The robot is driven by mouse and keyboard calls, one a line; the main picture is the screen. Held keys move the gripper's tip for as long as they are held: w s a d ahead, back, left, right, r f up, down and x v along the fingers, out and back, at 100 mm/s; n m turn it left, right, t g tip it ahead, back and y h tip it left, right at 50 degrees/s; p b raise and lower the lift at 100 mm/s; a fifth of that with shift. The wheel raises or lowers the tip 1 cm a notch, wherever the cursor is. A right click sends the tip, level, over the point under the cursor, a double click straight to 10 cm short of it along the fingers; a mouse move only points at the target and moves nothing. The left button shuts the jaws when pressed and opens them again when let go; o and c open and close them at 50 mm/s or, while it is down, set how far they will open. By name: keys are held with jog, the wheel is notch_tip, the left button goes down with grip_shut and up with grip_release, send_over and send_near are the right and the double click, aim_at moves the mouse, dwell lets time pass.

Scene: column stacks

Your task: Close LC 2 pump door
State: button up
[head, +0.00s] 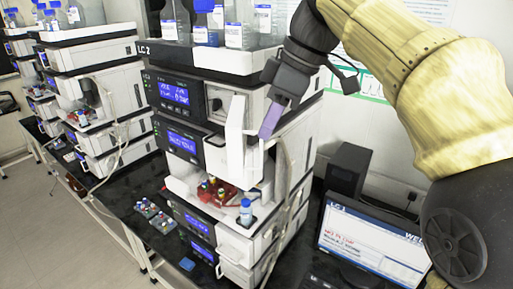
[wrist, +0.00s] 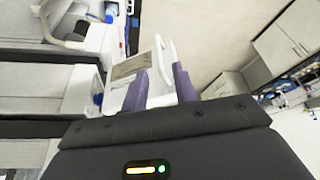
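The LC 2 stack (head: 180,110) stands on the dark bench in the middle of the head view. A white door (head: 236,135) juts out from its upper middle module, standing open. My gripper (head: 268,124), with purple fingers, is at the outer right side of this door, pointing down. In the wrist view a white door-like panel with a raised edge (wrist: 163,50) lies just beyond the fingertips (wrist: 161,75). The fingers are apart with a gap between them. Whether they touch the door I cannot tell.
Bottles (head: 236,32) stand on top of the stack. An open lower bay holds red trays with vials (head: 218,192), and a blue-capped bottle (head: 246,212) stands at its edge. A monitor (head: 372,245) is at the right. Another stack (head: 95,85) is at the left.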

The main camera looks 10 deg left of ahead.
jog(key=shift+x, duration=3.2)
jog(key=shift+c, duration=0.2)
grip_shut()
